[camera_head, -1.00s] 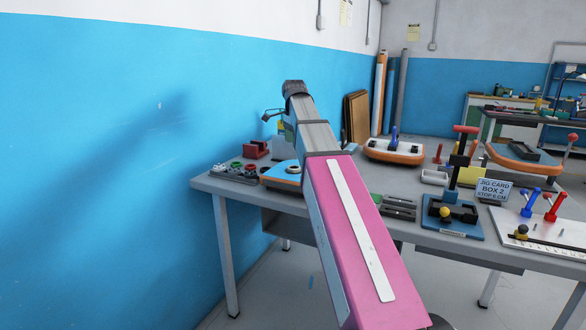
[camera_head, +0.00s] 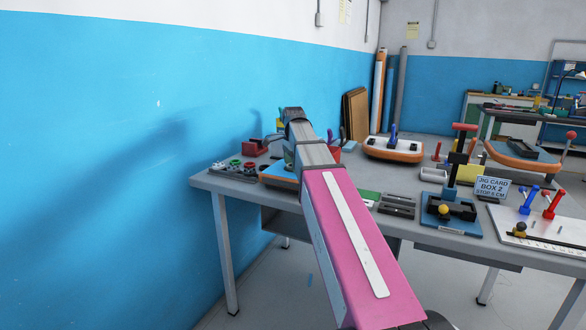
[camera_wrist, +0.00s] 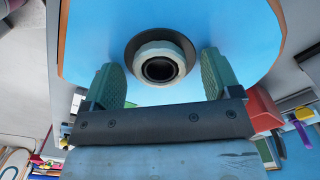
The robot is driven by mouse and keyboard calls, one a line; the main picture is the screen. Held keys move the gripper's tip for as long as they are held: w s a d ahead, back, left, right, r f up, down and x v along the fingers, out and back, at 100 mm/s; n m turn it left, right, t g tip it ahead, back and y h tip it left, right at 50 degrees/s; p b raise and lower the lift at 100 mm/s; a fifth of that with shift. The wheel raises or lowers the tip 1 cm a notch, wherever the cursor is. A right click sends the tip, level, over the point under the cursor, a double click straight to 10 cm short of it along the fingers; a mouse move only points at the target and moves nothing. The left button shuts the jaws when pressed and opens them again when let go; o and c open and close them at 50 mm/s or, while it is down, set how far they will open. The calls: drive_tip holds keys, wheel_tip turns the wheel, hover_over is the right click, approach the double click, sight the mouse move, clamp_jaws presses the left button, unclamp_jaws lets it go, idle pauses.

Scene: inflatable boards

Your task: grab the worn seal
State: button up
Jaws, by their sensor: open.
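In the wrist view, a valve (camera_wrist: 155,50) sits in the blue face of an inflatable board piece (camera_wrist: 90,30). It has a dark outer ring, a pale grey collar and a black inner ring around a hole. I cannot tell which ring is the worn seal. My gripper (camera_wrist: 159,66) is open, its two green fingers apart on either side of the valve, with nothing between them visibly gripped. In the head view, the blue and orange board piece (camera_head: 279,175) is at the left of the bench, and my arm hides the valve and most of the gripper.
A dark tray with green and other rings (camera_head: 234,170) lies left of the board piece. A red block (camera_head: 254,149) stands behind it. Dark trays (camera_head: 397,206), a blue-based jig (camera_head: 450,215) and a jig card (camera_head: 492,188) are to the right. The blue wall is close at left.

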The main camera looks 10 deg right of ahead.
drive_tip(key=c, duration=1)
drive_tip(key=shift+r, duration=0.1)
